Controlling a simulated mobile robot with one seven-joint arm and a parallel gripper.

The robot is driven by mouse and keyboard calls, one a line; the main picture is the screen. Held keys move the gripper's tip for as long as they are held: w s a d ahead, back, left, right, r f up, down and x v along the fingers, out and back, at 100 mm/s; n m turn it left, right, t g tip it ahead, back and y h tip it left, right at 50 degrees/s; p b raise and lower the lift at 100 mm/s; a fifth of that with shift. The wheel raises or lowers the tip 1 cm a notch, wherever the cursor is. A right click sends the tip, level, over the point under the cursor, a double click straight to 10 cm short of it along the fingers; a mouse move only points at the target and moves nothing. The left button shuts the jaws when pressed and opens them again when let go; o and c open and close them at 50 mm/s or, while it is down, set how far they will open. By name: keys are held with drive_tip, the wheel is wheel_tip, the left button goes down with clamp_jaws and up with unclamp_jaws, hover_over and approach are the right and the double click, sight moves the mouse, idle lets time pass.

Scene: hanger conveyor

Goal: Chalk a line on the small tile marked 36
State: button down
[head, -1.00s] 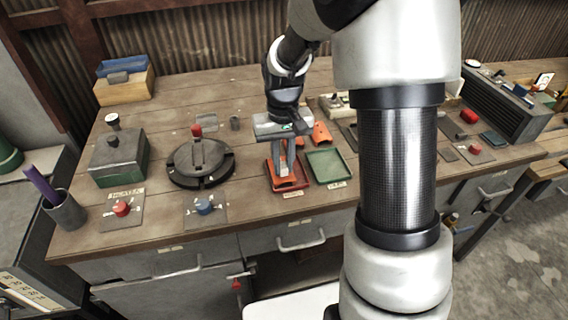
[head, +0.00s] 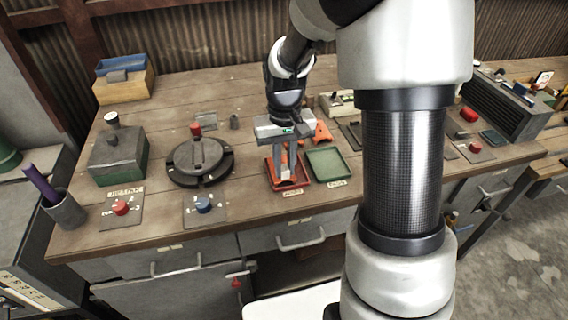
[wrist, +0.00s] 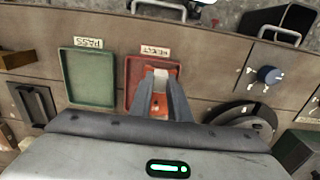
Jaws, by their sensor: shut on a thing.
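My gripper (head: 287,176) points down over the red tray (head: 273,184), whose label reads REJECT in the wrist view. In that view my gripper's fingertips (wrist: 161,74) are shut on a small pale piece (wrist: 160,78). I cannot tell if this piece is chalk or a tile. An orange patch (wrist: 158,104) shows between the fingers, inside or behind the tray. I cannot read the number 36 on anything, so I cannot pick out that tile.
A green tray (head: 328,165), labelled PASS, lies right of the red one. A dark round turntable (head: 200,163) stands left. An orange piece (head: 321,132) lies behind the trays. A red-knob plate (head: 121,209) and a blue-knob plate (head: 204,206) sit along the front edge.

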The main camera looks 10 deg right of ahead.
drive_tip(key=shift+w, duration=0.1)
drive_tip(key=shift+w+f, duration=0.1)
drive_tip(key=shift+w, duration=0.5)
drive_tip(key=shift+s, duration=0.1)
drive_tip(key=shift+s+f, duration=0.1)
drive_tip(key=shift+s, duration=0.65)
drive_tip(key=shift+w+r+p, duration=0.15)
drive_tip(key=shift+r+p, duration=2.6)
drive_tip(key=shift+r, duration=0.95)
